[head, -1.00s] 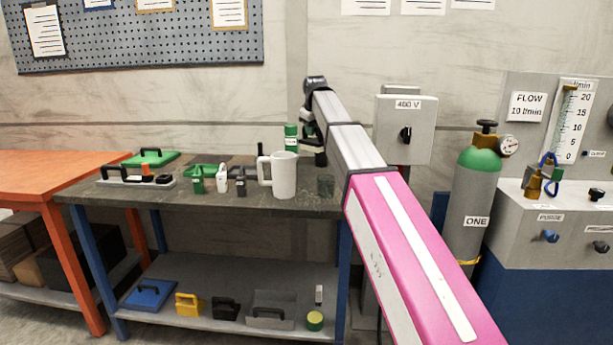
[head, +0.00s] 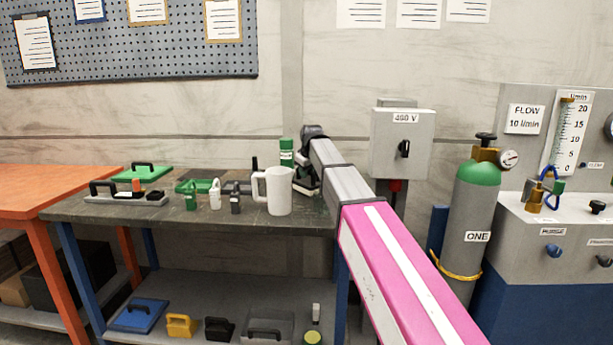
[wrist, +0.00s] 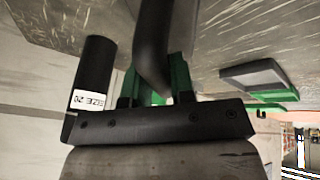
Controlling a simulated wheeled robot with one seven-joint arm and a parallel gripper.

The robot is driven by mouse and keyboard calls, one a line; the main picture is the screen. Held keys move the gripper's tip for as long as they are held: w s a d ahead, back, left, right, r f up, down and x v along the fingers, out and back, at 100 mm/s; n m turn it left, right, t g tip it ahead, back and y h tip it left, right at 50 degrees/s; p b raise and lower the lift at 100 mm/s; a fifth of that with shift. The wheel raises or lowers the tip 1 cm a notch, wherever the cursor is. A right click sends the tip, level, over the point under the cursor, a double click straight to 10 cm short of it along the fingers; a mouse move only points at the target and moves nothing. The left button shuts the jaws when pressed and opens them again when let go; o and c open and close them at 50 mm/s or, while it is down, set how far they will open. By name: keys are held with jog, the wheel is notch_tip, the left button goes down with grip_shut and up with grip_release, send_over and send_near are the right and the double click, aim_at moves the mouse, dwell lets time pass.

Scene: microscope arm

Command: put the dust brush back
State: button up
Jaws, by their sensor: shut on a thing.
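My gripper (wrist: 156,84) is in the wrist view, its green fingers on either side of a smooth, dark, curved handle-like piece (wrist: 152,45). It is shut on this piece, which I take for the dust brush. No bristles can be made out, and its far end is cut off by the frame. In the head view my gripper (head: 304,186) is at the right end of the dark bench top, just right of the white mug (head: 279,192). It is small and partly hidden there, and the brush cannot be made out.
A black cylinder labelled SIZE 20 (wrist: 90,80) stands close beside my gripper. A green-labelled bottle (head: 286,153) stands behind the mug. Several small tools and handled trays fill the bench's left part.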

jog(key=shift+f, duration=0.65)
jog(key=o, duration=0.8)
jog(key=shift+o, duration=0.2)
jog(key=v, duration=1.2)
jog(key=shift+d, duration=0.1)
